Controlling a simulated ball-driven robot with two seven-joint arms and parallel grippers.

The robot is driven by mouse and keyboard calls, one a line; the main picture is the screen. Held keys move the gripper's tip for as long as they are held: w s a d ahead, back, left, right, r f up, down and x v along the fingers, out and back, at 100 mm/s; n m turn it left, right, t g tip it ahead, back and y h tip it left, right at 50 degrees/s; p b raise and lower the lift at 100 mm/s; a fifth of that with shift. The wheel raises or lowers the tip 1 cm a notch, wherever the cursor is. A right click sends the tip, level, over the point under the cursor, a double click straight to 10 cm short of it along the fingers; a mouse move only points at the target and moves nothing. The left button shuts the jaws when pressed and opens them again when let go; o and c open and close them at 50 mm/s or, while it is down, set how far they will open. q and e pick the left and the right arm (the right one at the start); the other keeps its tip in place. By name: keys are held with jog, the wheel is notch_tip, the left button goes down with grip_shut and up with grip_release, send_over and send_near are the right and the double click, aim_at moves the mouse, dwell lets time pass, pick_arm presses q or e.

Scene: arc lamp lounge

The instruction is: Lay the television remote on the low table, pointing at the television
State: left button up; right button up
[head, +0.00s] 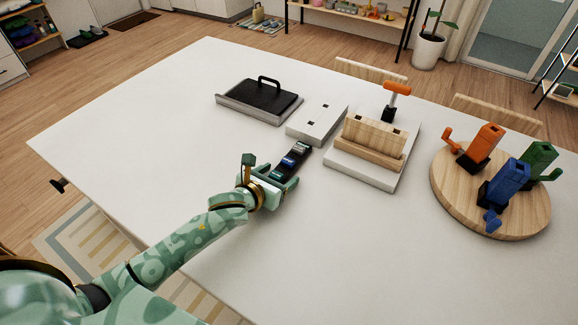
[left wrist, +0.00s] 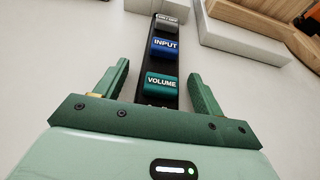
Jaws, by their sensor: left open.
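The television remote (head: 296,158) is a dark bar lying on the white table (head: 170,110). In the left wrist view the remote (left wrist: 163,62) shows a grey, a blue "INPUT" and a teal "VOLUME" button. My left gripper (head: 270,173) is at the remote's near end, low over the table. Its fingers (left wrist: 158,82) are open, one on each side of the remote, with gaps between. The remote's nearest end is hidden by the gripper. My right gripper is not in view. I cannot make out a television.
Beyond the remote are a white block (head: 318,122) and a black lidded tray (head: 262,95). To the right are a wooden rack (head: 372,140) on a white base and a round board (head: 450,200) with orange, blue and green pieces. The table's left and front are clear.

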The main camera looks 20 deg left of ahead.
pick_arm(q)
jog(key=shift+c, duration=0.3)
jog(key=c, duration=1.2)
jog(key=shift+r, duration=0.15)
